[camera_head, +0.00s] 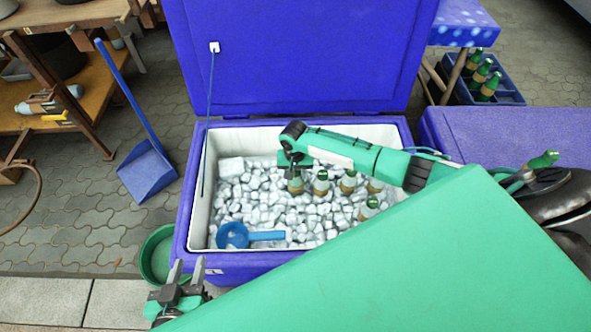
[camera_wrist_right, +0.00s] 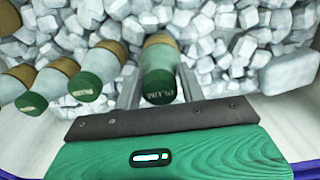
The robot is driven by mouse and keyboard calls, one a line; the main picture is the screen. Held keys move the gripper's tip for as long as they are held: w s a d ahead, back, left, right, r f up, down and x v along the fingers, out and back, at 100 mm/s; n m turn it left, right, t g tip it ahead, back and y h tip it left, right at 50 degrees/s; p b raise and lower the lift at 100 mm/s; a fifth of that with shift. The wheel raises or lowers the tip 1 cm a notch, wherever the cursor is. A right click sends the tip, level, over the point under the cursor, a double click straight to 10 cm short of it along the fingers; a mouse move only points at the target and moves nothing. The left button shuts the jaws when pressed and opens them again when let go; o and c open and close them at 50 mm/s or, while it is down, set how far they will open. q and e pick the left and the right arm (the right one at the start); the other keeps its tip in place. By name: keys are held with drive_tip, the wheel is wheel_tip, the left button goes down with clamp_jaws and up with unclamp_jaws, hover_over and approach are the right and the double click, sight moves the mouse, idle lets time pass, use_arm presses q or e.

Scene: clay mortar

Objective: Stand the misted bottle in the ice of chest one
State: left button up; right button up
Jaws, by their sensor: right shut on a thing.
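A blue chest (camera_head: 185,190) with a white lining stands open, filled with ice cubes (camera_head: 255,207). My right gripper (camera_head: 293,165) reaches over the ice and is shut on a green-capped bottle (camera_head: 295,184) with a tan band. In the right wrist view, this bottle (camera_wrist_right: 159,78) is between the two fingers of the right gripper (camera_wrist_right: 160,90). It looks upright, its lower end at the ice; whether it is misted or bears on the ice, I cannot tell. Several similar bottles (camera_head: 320,183) stand in the ice to its right. My left gripper (camera_head: 187,270) is open and empty outside the chest's front left corner.
A blue scoop (camera_head: 234,235) lies on the ice at front left. The raised lid (camera_head: 300,60) stands behind. A second, closed blue chest (camera_head: 500,137) is at right, with a bottle crate (camera_head: 490,92) behind it. A green bucket (camera_head: 155,255) and blue dustpan (camera_head: 148,172) are left.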

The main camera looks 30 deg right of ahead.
idle(0.7)
drive_tip(key=shift+p, duration=0.55)
drive_tip(key=shift+f, duration=0.65)
drive_tip(key=o, duration=1.5)
drive_tip(key=shift+o, duration=0.2)
